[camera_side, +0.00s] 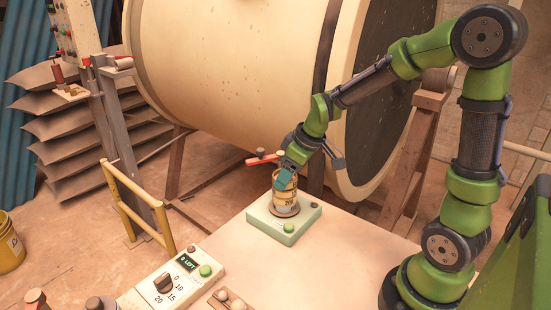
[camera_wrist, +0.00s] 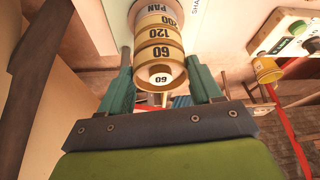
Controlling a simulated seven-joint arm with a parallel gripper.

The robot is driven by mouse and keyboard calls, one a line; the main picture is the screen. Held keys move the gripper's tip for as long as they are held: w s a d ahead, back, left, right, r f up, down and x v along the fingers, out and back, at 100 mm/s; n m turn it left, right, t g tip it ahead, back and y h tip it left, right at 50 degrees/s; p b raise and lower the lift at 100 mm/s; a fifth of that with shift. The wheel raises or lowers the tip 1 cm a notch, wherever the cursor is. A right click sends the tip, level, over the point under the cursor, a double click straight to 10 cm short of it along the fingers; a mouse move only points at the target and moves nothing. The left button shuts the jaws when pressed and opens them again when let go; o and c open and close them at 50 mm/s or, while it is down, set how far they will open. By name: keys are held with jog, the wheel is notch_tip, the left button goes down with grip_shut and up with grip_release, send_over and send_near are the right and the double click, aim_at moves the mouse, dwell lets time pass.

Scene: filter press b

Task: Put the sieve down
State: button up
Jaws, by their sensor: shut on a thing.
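A short stack of yellow-and-white sieves (camera_side: 284,199) stands on a pale green shaker base (camera_side: 262,222) on the table. In the wrist view the stack (camera_wrist: 159,34) shows bands marked PAN, 200, 120 and 60, and a small round face also marked 60. My gripper (camera_side: 283,178) is at the top of the stack, pointing down. In the wrist view its teal fingers (camera_wrist: 158,62) stand on either side of the 60 sieve (camera_wrist: 161,53), shut on it. The sieve lines up with the stack; I see no clear gap below it.
A control box (camera_side: 172,284) with a dial, a green button and a display sits at the table's front left. A small block with knobs (camera_side: 230,301) is beside it. A large cream drum (camera_side: 235,70) stands close behind. The table right of the base is clear.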

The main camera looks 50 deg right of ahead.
jog(key=shift+f, duration=0.2)
jog(key=o, duration=1.1)
jog(key=shift+r, duration=0.15)
jog(key=a+v, duration=0.1)
jog(key=v, duration=1.1)
jog(key=s+a+m+t, duration=0.1)
jog(key=s+a+m, duration=0.1)
jog(key=s, duration=0.1)
jog(key=s+a+m, duration=0.2)
jog(key=s+a, duration=0.1)
jog(key=s+a+m+t+y, duration=0.1)
jog(key=s+a+m, duration=0.1)
jog(key=s+a, duration=0.1)
jog(key=shift+s+r+t, duration=0.15)
jog(key=shift+r+t, duration=0.15)
jog(key=shift+r, duration=0.05)
